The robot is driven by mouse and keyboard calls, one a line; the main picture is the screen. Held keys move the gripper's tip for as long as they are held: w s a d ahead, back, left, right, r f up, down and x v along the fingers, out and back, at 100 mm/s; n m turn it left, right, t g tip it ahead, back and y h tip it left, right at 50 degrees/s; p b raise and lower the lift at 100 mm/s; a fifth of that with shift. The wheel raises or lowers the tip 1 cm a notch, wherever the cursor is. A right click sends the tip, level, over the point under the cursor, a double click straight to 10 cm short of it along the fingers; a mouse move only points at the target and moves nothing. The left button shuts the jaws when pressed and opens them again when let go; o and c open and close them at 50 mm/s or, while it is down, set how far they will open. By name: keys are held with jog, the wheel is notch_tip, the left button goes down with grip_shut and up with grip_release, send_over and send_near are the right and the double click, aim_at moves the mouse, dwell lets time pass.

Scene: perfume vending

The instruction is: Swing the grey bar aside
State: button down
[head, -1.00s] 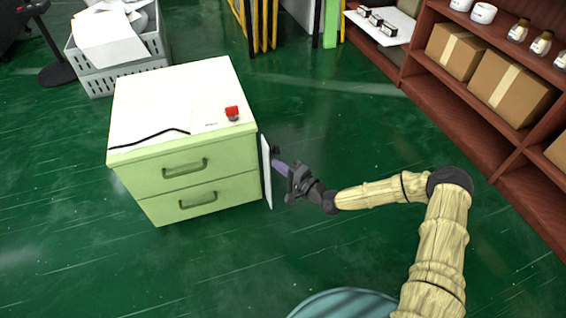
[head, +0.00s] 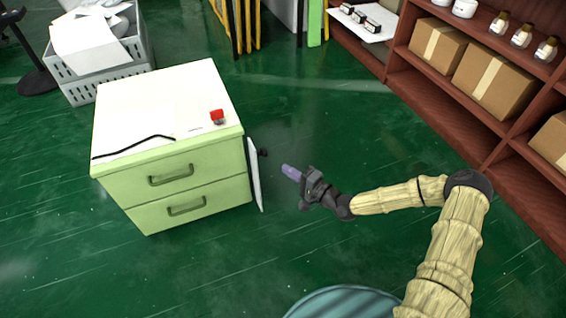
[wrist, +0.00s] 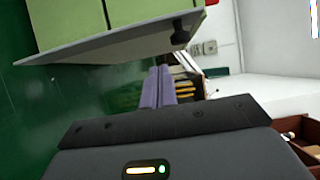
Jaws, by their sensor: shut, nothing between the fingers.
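A thin pale grey panel (head: 254,176), the only thing I see that could be the grey bar, stands along the right side of a light green two-drawer cabinet (head: 172,190). A small dark knob (head: 263,152) sticks out near its upper end. In the wrist view the grey panel (wrist: 100,45) crosses the upper left and its black knob (wrist: 180,38) shows at its right end. My gripper (head: 287,170) is to the right of the panel, apart from it, with its purple fingers together and empty. The purple fingers (wrist: 157,88) point toward the panel in the wrist view.
A red button (head: 217,116) and a black cable (head: 140,146) are on the cabinet top. Grey crates (head: 105,82) with papers stand behind left. A red-brown shelf (head: 440,98) with boxes is at the right. Green floor around my gripper is clear.

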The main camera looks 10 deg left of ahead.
jog(key=s+d+p, duration=0.1)
jog(key=s+d, duration=0.2)
jog(key=s, duration=0.1)
jog(key=shift+s+d+p, duration=0.15)
jog(key=shift+d+p, duration=0.2)
jog(key=shift+p, duration=0.05)
jog(key=shift+d+n+g, duration=0.1)
jog(key=shift+n+g, duration=0.2)
jog(key=shift+g, duration=0.1)
